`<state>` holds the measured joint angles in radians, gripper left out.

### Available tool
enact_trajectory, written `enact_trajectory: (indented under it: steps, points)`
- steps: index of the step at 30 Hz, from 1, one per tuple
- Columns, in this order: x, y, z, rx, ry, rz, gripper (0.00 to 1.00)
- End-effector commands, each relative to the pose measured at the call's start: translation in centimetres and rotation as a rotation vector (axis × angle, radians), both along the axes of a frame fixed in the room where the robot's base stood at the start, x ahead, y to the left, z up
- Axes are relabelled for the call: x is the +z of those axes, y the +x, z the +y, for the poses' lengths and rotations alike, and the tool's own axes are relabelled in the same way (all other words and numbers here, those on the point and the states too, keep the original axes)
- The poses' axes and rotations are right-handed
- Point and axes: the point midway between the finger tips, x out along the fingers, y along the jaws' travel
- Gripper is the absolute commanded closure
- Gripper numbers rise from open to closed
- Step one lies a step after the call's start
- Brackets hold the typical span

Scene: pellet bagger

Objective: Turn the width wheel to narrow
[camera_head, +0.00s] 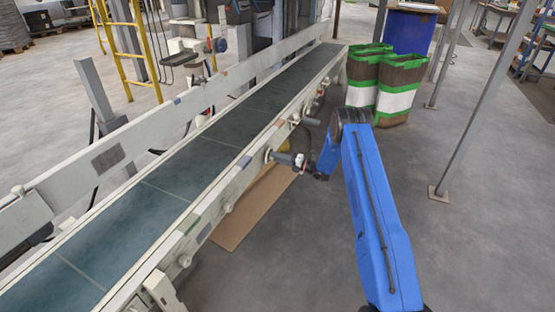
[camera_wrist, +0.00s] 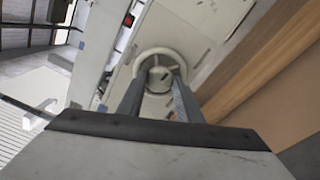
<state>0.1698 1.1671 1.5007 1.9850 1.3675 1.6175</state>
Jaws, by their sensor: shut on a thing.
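The width wheel (camera_wrist: 155,52) is a round, pale cream wheel with a raised hub, on the side of the conveyor. In the wrist view it is straight ahead, with the two dark fingers of my gripper (camera_wrist: 161,82) on either side of its hub. My gripper is shut on the wheel. In the head view my gripper (camera_head: 279,157) reaches left from my blue arm to the conveyor's near side rail, where the small wheel (camera_head: 267,154) shows at the fingertips. The fingers hide part of the wheel, and I cannot read any width marking.
The long conveyor (camera_head: 205,155) with a dark green belt runs diagonally past my arm. More knobs and posts (camera_head: 309,121) stick out along its near rail. A brown board (camera_head: 238,222) lies on the floor below. Green-and-white bags (camera_head: 397,99) stand behind.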

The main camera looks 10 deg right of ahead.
Motion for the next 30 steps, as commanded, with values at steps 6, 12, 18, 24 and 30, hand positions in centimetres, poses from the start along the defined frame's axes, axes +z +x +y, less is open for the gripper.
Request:
enact_trajectory:
  steps: [6,12,18,24,30]
  points:
    - [-0.25,-0.12,-0.14,-0.001,0.120,0.170,0.90]
    - [-0.25,-0.13,-0.12,-0.001,0.232,0.324,0.90]
    - [-0.25,-0.13,-0.12,-0.001,0.339,0.471,0.90]
    - [-0.25,-0.14,-0.09,-0.001,0.429,0.595,0.90]
    - [-0.24,-0.14,-0.08,-0.001,0.493,0.683,0.90]
